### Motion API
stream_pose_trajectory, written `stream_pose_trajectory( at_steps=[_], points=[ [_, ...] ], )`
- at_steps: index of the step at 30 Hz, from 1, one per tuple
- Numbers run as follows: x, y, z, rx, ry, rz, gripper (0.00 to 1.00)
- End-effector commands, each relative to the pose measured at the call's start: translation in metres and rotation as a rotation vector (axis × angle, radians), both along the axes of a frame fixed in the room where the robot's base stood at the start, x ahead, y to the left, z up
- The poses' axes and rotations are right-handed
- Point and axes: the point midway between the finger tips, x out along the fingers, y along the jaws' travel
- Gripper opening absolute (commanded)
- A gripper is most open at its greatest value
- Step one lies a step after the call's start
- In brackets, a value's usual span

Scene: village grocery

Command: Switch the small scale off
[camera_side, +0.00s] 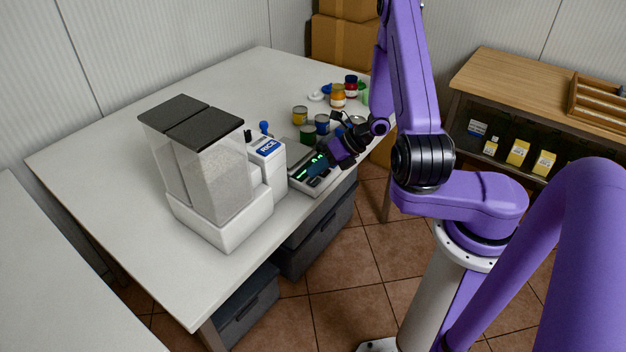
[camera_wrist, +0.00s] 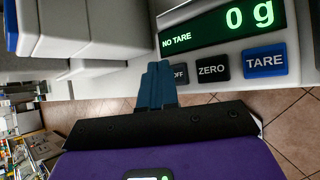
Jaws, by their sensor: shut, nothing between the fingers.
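The small scale (camera_side: 312,176) stands near the table's front edge, right of the rice dispenser. In the wrist view its green display (camera_wrist: 220,25) is lit and reads "0 g" and "NO TARE". Below the display are the OFF button (camera_wrist: 180,75), the ZERO button (camera_wrist: 211,69) and the TARE button (camera_wrist: 265,62). My gripper (camera_wrist: 153,72) is shut and empty, with its blue fingertips at the left side of the OFF button and hiding part of it. I cannot tell whether they touch it. In the side view my gripper (camera_side: 318,163) is over the scale's front.
Dark crates (camera_side: 318,235) are below the table edge. A wooden shelf (camera_side: 530,85) is at the right.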

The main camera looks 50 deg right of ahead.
Motion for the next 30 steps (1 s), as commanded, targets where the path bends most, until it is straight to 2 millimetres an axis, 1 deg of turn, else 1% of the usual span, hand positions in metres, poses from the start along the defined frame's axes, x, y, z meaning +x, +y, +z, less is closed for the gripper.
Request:
stream_pose_trajectory(
  at_steps=[17,25,30],
  points=[
    [-0.0001,0.0,-0.0005,0.0,0.0,0.0,0.0],
    [-0.0001,0.0001,-0.0081,0.001,0.0,-0.001,0.0],
    [0.0,0.0,-0.0091,0.0,0.0,0.0,0.0]
  ],
)
